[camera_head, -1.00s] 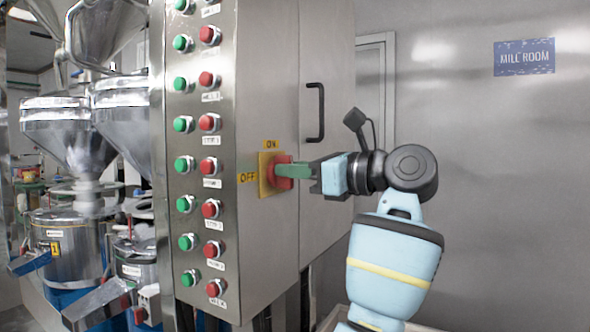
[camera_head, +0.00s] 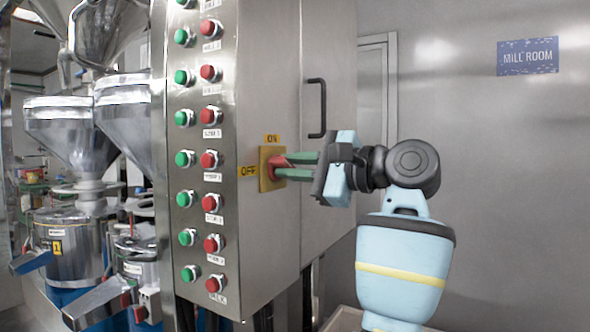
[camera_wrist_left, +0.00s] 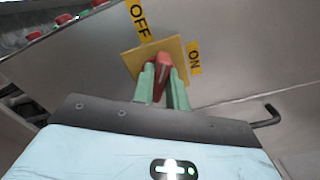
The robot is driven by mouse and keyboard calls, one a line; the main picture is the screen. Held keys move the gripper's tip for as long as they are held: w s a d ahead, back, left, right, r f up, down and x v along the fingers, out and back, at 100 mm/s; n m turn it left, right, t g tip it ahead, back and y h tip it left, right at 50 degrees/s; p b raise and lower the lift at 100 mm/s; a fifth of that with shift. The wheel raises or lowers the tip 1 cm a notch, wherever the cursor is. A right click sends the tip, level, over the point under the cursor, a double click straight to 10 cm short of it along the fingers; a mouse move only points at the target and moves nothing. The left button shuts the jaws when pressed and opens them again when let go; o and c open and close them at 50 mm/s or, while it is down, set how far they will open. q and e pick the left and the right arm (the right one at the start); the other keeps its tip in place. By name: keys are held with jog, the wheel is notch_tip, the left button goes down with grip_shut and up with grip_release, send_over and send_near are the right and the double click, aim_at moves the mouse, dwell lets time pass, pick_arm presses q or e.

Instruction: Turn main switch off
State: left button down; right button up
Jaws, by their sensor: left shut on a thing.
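The main switch is a red knob (camera_head: 276,166) on a yellow square plate (camera_head: 266,184) on the cabinet's side. An ON label (camera_head: 272,139) sits above the plate and an OFF label (camera_head: 248,171) to its left. My left gripper (camera_head: 290,166) is shut on the knob, one green finger above and one below. In the left wrist view the fingers (camera_wrist_left: 164,82) flank the red knob (camera_wrist_left: 163,62), which points nearer the OFF label (camera_wrist_left: 138,20) than the ON label (camera_wrist_left: 194,58). The fingers partly hide the knob. My right gripper is not in view.
The steel cabinet (camera_head: 270,70) has columns of green and red buttons on its front and a black handle (camera_head: 322,108) right of the switch. Mill machines (camera_head: 70,245) stand at the left. The wall (camera_head: 510,180) at the right is bare except for a MILL ROOM sign (camera_head: 528,56).

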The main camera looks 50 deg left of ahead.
pick_arm(q)
jog(key=n, duration=0.2)
jog(key=n+b, duration=0.1)
jog(key=n, duration=0.3)
jog(key=shift+f, duration=0.3)
jog(key=shift+n, duration=0.3)
jog(key=c, duration=1.4)
grip_release()
jog(key=shift+d, duration=0.1)
jog(key=v, duration=0.7)
jog(key=shift+d+b, duration=0.35)
jog(key=shift+b, duration=0.05)
jog(key=shift+r, duration=0.1)
